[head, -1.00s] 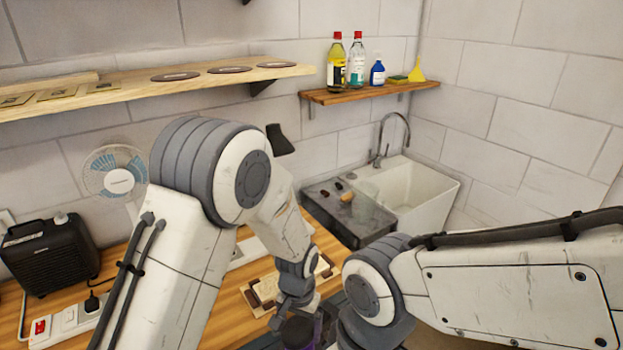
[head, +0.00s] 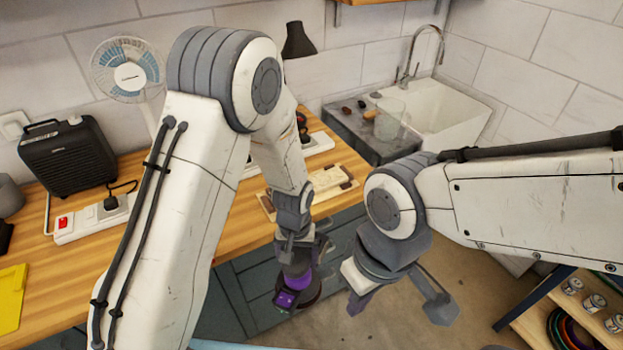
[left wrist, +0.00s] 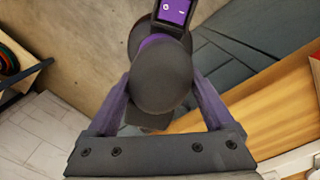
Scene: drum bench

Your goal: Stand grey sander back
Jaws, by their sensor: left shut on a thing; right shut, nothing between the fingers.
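The sander (head: 287,299) has a dark grey round top, a purple middle with a small display, and a dark round base. My left gripper (head: 296,266) is shut on it and holds it in the air in front of the bench drawers. In the left wrist view the sander's rounded top (left wrist: 161,75) sits between the two purple fingers, with the lit purple display beyond it. My right gripper (head: 358,300) is shut and empty, right of the sander and apart from it.
The wooden bench (head: 125,270) carries a black box-shaped device (head: 68,157), a fan (head: 127,75), a power strip (head: 95,217) and a pale wooden board (head: 312,188). A sink (head: 440,115) stands at the back right. A rack with cans (head: 592,302) stands at the lower right. Bare floor lies below the arms.

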